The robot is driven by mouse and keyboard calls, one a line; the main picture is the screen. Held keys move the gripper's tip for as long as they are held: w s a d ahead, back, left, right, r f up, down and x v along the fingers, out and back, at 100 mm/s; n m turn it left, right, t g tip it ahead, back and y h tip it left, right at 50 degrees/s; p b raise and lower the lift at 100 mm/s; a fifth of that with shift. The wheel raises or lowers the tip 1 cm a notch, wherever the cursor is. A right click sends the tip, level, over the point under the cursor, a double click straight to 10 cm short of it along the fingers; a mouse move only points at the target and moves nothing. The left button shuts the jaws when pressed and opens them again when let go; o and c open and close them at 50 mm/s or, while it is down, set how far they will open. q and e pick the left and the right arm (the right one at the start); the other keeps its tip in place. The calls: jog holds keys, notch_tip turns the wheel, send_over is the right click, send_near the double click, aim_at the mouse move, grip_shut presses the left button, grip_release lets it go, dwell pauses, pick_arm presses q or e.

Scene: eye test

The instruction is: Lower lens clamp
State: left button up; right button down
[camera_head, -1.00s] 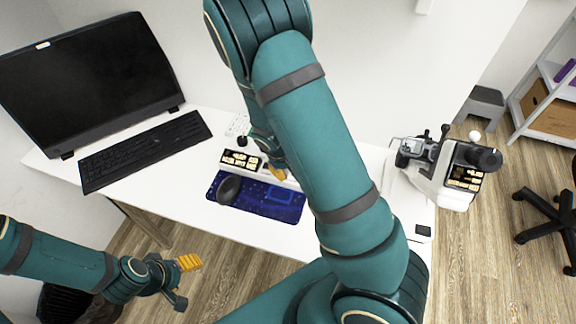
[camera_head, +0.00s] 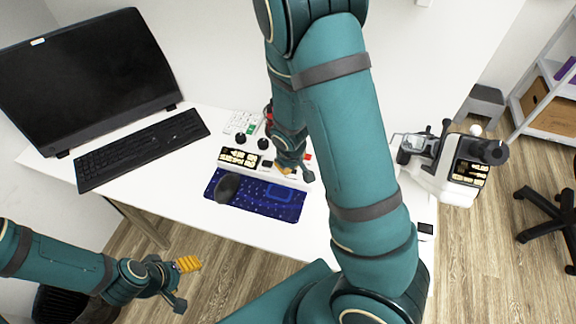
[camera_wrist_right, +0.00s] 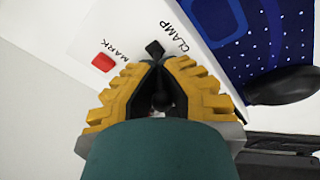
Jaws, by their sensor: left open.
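A white panel printed CLAMP and MARK fills the upper left of the right wrist view, with a red square (camera_wrist_right: 102,62) by the word MARK. A small black tip (camera_wrist_right: 155,48) shows beside the word CLAMP, just past my right fingertips. My right gripper (camera_wrist_right: 158,66) has its fingertips together there; whether they touch the black tip I cannot tell. In the head view my right gripper (camera_head: 287,168) is low over the white device (camera_head: 262,171) on the desk, partly hidden by my arm. My left gripper (camera_head: 184,284) is open and empty, off the desk's front edge.
A blue mat (camera_head: 285,197) with a black mouse (camera_head: 227,188) lies in front of the device. A keyboard (camera_head: 140,150) and a monitor (camera_head: 85,80) stand at left. Another white instrument (camera_head: 453,168) stands at right. Bare desk (camera_head: 170,185) shows left of the mat.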

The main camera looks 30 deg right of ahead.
aim_at(300, 174)
jog(key=t+y+b, duration=0.1)
jog(key=d+t+b, duration=0.1)
jog(key=shift+s+t+y+b, duration=0.3)
jog(key=shift+s+y+b, duration=0.05)
jog(key=shift+y+b, duration=0.05)
jog(key=shift+s+d+m+t+y+b, duration=0.2)
jog(key=shift+s+m+t+y+b, duration=0.1)
jog(key=shift+t+y+b, duration=0.2)
jog(key=shift+s+d+t+y, duration=0.15)
jog(key=shift+t+y, duration=0.25)
jog(key=shift+t, duration=0.2)
jog(key=shift+s+d+f+t+y, duration=0.15)
jog(key=shift+s+t+y, duration=0.15)
jog(key=shift+t+y, duration=0.6)
jog(key=shift+m+t+b, duration=0.3)
jog(key=c, duration=1.1)
grip_release()
jog(key=shift+o, duration=0.2)
notch_tip(300, 174, up, 10)
